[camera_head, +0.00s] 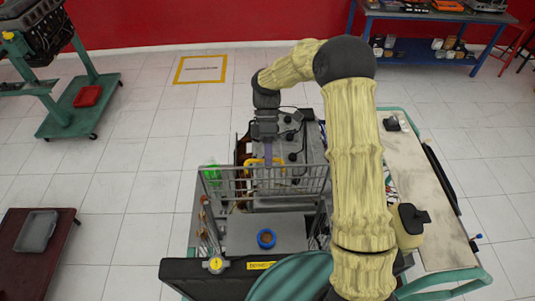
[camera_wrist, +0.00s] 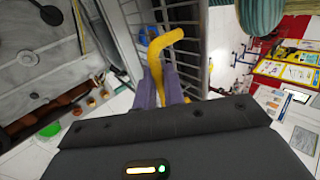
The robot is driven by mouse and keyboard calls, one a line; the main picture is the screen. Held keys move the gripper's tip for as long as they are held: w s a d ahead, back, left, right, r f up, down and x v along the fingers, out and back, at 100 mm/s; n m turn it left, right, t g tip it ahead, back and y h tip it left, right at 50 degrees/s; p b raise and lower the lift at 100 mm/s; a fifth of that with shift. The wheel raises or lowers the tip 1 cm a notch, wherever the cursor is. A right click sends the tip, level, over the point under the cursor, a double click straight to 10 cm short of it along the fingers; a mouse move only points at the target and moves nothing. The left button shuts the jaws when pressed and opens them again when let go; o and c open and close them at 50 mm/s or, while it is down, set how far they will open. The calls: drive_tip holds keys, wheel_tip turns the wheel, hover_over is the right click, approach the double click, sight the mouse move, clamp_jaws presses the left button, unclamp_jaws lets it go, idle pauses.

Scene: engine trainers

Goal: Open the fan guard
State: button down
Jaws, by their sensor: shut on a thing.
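The fan guard (camera_head: 228,186) is a grey barred cage across the near end of the engine. Its bars also show in the wrist view (camera_wrist: 188,53), on both sides of my fingers. A yellow handle (camera_head: 250,162) is at the guard's top edge. In the wrist view the handle (camera_wrist: 166,41) bends up from between my purple fingers. My gripper (camera_head: 268,158) reaches down from above and is shut on the handle; in the wrist view the fingers (camera_wrist: 164,88) flank its lower part. The exact angle of the guard is hard to tell.
The grey engine (camera_head: 285,145) lies behind the guard. A bench top (camera_head: 415,185) runs along the right. A dark red table (camera_head: 25,270) with a grey tray (camera_head: 37,231) is at lower left. A green stand (camera_head: 75,117) is at upper left. Floor between them is clear.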

drive_tip(key=shift+s+f, duration=0.1)
drive_tip(key=shift+f, duration=0.15)
drive_tip(key=c, duration=1.6)
unclamp_jaws()
drive_tip(key=shift+o, duration=0.6)
drive_tip(key=shift+a, duration=0.15)
drive_tip(key=shift+r, duration=0.1)
drive_tip(key=b+v, duration=0.4)
drive_tip(key=v, duration=0.8)
